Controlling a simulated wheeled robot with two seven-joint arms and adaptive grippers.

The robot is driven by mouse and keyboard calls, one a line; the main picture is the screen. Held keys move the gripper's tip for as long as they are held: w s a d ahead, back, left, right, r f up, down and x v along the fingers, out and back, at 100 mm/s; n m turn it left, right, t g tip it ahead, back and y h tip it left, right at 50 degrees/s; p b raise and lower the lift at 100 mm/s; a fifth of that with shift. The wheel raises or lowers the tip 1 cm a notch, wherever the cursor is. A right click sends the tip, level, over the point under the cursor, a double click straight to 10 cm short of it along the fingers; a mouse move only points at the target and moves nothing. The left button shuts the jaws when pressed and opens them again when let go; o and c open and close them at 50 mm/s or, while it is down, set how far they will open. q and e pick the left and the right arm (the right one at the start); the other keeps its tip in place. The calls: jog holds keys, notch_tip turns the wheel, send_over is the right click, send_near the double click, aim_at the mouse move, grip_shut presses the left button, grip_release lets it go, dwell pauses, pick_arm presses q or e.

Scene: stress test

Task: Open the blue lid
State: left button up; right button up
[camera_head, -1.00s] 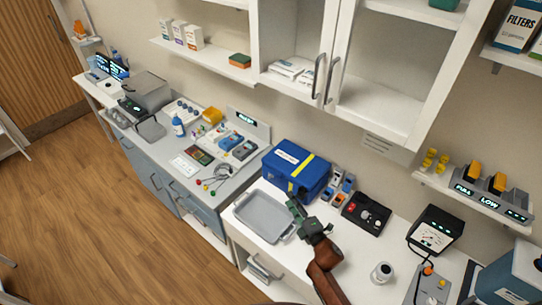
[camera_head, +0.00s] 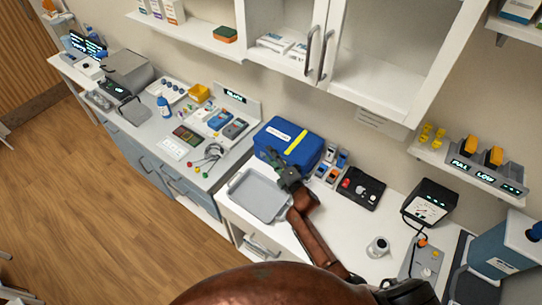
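A blue box with a blue lid (camera_head: 280,136) and a yellow strap stands on the white counter against the wall. The lid looks closed, with a white label on top. My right gripper (camera_head: 279,162) is at the box's front right side, close to the front face near the strap. I cannot tell whether it touches the box, and its fingers are too small and dark to read as open or shut. My brown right arm comes up from the bottom of the view. My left gripper is not in view.
A grey tray (camera_head: 258,196) lies just in front of the box. Small bins (camera_head: 332,165) and a black control panel (camera_head: 360,188) stand to its right. A white cabinet (camera_head: 350,60) hangs above.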

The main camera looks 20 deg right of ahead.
jog(key=shift+s+r, duration=0.2)
jog(key=shift+s, duration=0.05)
jog(key=shift+w+f, duration=0.25)
jog(key=shift+w, duration=0.05)
jog(key=shift+c, duration=1.1)
jog(key=shift+s+r, duration=0.15)
jog(key=shift+s, duration=0.05)
jog(key=c, duration=0.5)
grip_shut()
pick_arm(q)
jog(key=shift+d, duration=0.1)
